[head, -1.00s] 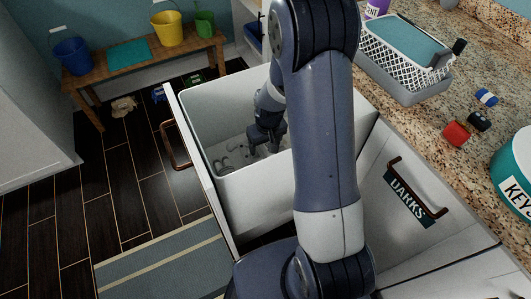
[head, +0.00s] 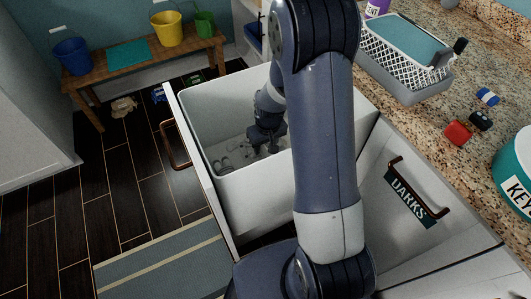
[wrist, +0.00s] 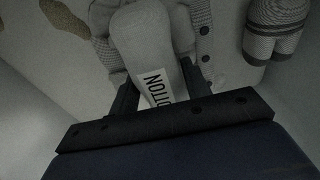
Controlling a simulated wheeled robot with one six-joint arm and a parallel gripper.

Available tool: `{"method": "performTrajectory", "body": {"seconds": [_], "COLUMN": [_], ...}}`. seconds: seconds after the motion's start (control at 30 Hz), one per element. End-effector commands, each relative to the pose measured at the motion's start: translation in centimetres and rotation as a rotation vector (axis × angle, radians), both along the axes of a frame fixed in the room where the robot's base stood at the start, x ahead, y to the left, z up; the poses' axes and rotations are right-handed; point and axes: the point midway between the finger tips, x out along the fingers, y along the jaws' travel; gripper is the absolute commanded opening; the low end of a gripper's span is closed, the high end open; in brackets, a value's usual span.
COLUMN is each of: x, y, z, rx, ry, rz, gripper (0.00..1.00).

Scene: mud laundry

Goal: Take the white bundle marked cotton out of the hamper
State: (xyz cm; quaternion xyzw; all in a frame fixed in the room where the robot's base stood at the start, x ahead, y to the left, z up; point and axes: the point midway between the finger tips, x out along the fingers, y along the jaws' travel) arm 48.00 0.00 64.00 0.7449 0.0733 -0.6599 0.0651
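The hamper (head: 257,202) is a deep white bin inside a pulled-out drawer. My gripper (head: 266,148) reaches down into it, near the bottom, partly behind my own arm. In the wrist view a pale bundle (wrist: 142,36) with a white label lies between the fingers of my gripper (wrist: 158,78). The label is partly covered and its visible dark letters read like the end of "COTTON", turned round. One finger stands on each side of the bundle. The fingers look spread; I cannot tell whether they touch it.
Other grey knitted or striped bundles (wrist: 274,30) lie around it in the bin. The bin walls are close on the sides. A granite counter (head: 425,125) with a white basket (head: 402,55) is at right. A drawer labelled DARKS (head: 411,207) is below it. A bench (head: 140,62) stands behind.

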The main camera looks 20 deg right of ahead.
Motion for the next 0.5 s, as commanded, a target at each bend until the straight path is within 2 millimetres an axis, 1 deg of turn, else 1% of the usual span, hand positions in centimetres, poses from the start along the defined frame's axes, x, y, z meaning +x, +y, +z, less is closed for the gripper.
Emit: {"method": "performTrajectory", "body": {"seconds": [0.03, 0.07, 0.4, 0.5], "x": [0.0, 0.0, -0.01, 0.02], "y": [0.0, 0.01, 0.01, 0.0], "z": [0.0, 0.0, -0.01, 0.02], "rx": [0.0, 0.0, 0.0, 0.0], "ry": [0.0, 0.0, 0.0, -0.001], "rz": [0.0, 0.0, 0.0, 0.0], "gripper": [0.4, 0.37, 0.1, 0.03]}}
